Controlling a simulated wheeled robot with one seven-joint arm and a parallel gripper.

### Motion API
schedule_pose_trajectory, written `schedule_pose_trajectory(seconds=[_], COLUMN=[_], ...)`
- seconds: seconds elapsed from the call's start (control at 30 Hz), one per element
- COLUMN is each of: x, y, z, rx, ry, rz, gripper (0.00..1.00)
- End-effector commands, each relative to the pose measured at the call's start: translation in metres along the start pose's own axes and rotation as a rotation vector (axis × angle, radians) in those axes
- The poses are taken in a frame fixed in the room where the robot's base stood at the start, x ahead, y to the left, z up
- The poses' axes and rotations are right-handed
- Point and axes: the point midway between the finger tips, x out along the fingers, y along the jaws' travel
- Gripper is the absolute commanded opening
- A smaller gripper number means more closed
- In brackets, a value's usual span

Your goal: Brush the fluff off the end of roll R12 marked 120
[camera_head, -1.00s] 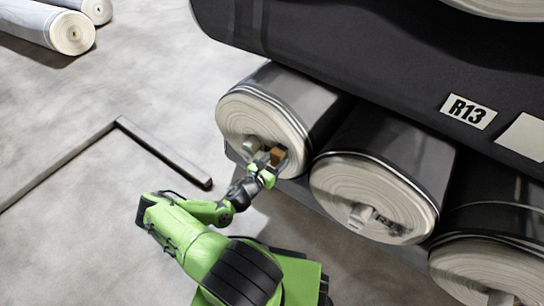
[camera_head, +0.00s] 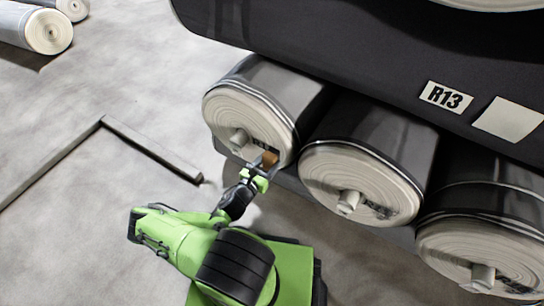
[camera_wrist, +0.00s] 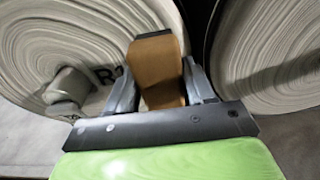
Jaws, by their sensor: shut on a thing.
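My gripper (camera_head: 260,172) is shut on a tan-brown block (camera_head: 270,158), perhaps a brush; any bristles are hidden. In the wrist view, the block (camera_wrist: 158,70) stands between the grey fingers. It overlaps the lower right of the left roll's pale layered end (camera_head: 232,112); I cannot tell whether it touches. A stubby core (camera_head: 239,141) sticks out of that end, left of the block. The dark lettering beside it is partly covered; an "R" shows in the wrist view, but no readable number. I cannot make out any fluff.
A middle roll (camera_head: 340,180) and a right roll (camera_head: 450,240) lie alongside, each with a protruding core. A large dark roll with an R13 label (camera_head: 446,97) lies above them. A low rail (camera_head: 150,148) runs on the floor at left. Pale rolls (camera_head: 48,32) lie far behind.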

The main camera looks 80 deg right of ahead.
Motion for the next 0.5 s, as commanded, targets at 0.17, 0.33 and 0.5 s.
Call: schedule_pose_trajectory(seconds=[0.17,0.33,0.5], x=[-0.019,-0.023,-0.024], y=[0.001,0.0,0.0], z=[-0.002,-0.002,-0.003], rx=[-0.001,-0.001,0.0], ry=[0.0,-0.001,0.0], rz=[0.003,0.001,0.001], gripper=[0.29,0.29,0.29])
